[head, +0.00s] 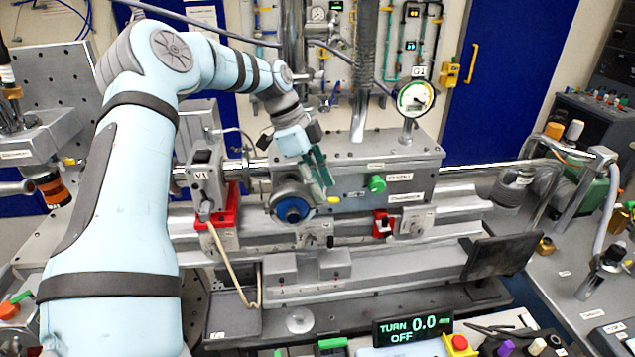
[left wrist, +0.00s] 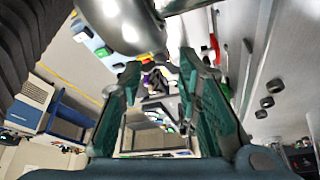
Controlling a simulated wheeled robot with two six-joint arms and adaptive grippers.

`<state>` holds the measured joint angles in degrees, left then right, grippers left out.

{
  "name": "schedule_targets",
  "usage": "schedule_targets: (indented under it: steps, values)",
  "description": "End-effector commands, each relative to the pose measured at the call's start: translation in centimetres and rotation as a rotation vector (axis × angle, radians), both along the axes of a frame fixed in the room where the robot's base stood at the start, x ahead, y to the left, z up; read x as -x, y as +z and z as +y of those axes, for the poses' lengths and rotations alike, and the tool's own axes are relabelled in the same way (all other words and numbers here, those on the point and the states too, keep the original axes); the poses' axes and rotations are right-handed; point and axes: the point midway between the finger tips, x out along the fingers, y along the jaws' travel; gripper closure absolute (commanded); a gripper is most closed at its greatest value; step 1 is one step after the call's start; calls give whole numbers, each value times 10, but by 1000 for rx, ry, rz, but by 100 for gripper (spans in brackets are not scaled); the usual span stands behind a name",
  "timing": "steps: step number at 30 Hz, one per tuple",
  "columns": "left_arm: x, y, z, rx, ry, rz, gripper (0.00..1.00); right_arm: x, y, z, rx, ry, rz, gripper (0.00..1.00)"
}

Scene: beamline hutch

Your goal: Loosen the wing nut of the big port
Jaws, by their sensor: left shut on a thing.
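The big port (head: 292,208) is a round grey metal flange with a dark blue centre, on the front of the grey chamber (head: 352,187). My left gripper (head: 324,184) comes down from above, just right of the port's upper rim. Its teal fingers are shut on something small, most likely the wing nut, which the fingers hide. A small yellow piece (head: 334,199) shows just below the fingertips. In the left wrist view the two teal fingers (left wrist: 160,72) reach ahead, and a shiny rounded metal part (left wrist: 118,22) is close at the top. My right gripper is not in view.
A green knob (head: 377,184) sits on the chamber front, right of the gripper. A round gauge (head: 414,98) stands on top. Valve V1 (head: 203,165) with a red bracket is at left. A display (head: 412,329) at the front reads TURN 0.0, OFF.

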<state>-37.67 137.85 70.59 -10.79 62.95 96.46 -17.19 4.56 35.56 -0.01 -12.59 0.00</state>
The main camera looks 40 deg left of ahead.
Motion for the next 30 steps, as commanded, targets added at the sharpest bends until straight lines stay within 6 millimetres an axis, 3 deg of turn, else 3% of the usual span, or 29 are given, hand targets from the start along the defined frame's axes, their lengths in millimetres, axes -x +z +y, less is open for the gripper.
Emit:
schedule_targets:
  steps: [27, 28, 30]
  values:
    - [0, -1, -1, 1, -1, 2, 97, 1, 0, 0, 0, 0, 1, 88]
    - [0, -1, -1, 1, -1, 2, 65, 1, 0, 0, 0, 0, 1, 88]
    - [0, -1, 0, 1, -1, 2, 53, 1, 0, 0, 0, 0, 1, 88]
